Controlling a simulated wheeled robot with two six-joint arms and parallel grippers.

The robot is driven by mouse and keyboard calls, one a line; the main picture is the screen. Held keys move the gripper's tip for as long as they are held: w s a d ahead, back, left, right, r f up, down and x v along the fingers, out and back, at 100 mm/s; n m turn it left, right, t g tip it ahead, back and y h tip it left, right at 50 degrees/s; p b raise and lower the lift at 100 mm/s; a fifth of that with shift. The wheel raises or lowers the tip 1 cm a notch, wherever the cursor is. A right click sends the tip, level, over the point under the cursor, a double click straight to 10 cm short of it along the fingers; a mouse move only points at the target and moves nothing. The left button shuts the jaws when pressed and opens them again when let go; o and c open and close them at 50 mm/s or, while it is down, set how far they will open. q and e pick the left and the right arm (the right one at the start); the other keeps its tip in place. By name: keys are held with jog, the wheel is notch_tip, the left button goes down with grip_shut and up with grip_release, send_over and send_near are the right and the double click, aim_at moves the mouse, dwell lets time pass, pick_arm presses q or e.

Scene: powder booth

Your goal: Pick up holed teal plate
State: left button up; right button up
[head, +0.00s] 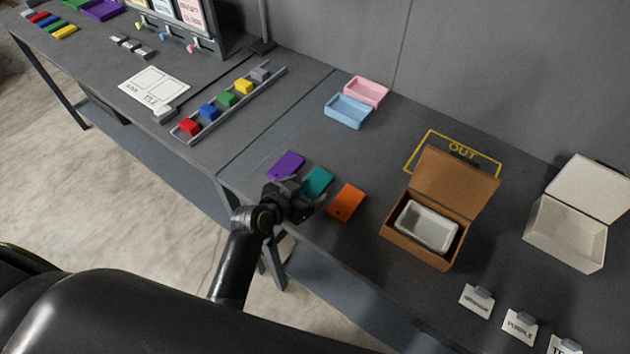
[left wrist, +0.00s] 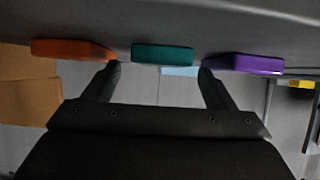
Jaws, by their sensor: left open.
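The teal plate (head: 317,182) lies flat on the grey table between a purple plate (head: 287,165) and an orange plate (head: 347,202). Its hole is not clear in the head view, and part of it is close behind my gripper. My left gripper (head: 300,197) is just in front of the teal plate. In the left wrist view, the teal plate (left wrist: 163,54) shows edge-on, in line with the gap between the two open fingers (left wrist: 160,80). The fingers appear empty. The orange plate (left wrist: 72,51) and purple plate (left wrist: 244,63) show on either side. My right gripper is not in view.
An open brown box (head: 400,240) with a white tray (head: 428,227) stands to the right, before a yellow OUT outline (head: 429,136). Blue (head: 348,111) and pink (head: 368,91) trays sit behind. A white open box (head: 566,233) and label cards (head: 477,299) are farther right.

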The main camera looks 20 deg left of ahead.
aim_at(310, 189)
pick_arm(q)
jog(key=shift+x, duration=1.2)
jog(key=shift+r, duration=0.1)
jog(key=c, duration=1.2)
jog(key=shift+o, duration=0.2)
notch_tip(310, 189, up, 10)
jog(key=shift+b, duration=0.45)
